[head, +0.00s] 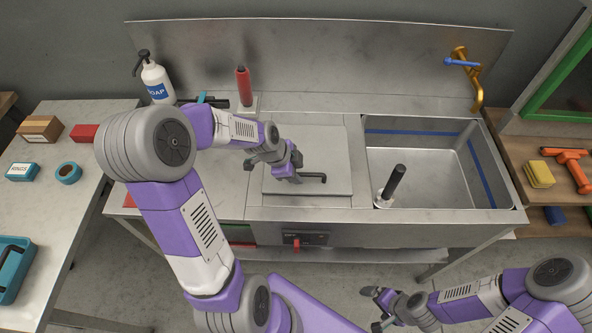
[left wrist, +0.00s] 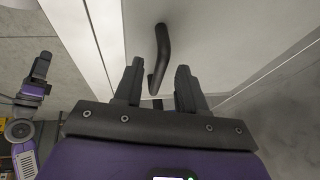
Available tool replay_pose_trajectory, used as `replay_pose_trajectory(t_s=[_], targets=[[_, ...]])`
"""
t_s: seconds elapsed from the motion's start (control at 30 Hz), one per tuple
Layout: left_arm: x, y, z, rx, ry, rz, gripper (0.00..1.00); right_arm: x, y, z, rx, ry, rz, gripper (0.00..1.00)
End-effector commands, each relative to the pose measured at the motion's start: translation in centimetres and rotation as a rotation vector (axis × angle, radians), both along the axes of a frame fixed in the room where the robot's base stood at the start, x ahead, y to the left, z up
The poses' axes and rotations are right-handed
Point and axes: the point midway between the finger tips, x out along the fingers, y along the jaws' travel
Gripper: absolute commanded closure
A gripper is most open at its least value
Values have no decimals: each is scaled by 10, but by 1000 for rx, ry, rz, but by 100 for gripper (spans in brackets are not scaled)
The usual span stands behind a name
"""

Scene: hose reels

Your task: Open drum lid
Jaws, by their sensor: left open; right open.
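The drum lid (head: 325,150) is a flat grey square panel set in the steel counter, and it looks shut. Its black bar handle (head: 314,177) stands near the front of the lid. My left gripper (head: 290,172) is open over the lid, close to the handle's left end. In the left wrist view, the handle (left wrist: 162,50) runs down toward the gap between the open fingers (left wrist: 159,72); I cannot tell whether they touch it. My right gripper (head: 374,307) is open and empty, low in front of the counter.
A sink basin (head: 425,160) with an upright black-handled tool (head: 392,185) lies right of the lid. A soap bottle (head: 156,82) and a red bottle (head: 244,87) stand behind. A red switch (head: 296,245) is on the front panel. Side tables hold loose items.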

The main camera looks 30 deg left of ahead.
Motion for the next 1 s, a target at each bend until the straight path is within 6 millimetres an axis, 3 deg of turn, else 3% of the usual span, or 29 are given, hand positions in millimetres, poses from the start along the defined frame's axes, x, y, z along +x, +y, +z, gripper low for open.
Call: replay_pose_trajectory(t_s=[0.13, 0.4, 0.77, 1.0], targets=[[0, 0, 0, 0, 0, 0, 61, 0, 0, 0, 0, 0, 0, 4], [0, 0, 0, 0, -1, 0, 100, 0, 0, 0, 0, 0, 0, 4], [0, 0, 1, 0, 1, 0, 100, 0, 0, 1, 0, 0, 0, 4], [7, -3, 14, -21, 33, -12, 100, 0, 0, 17, 0, 0, 0, 4]])
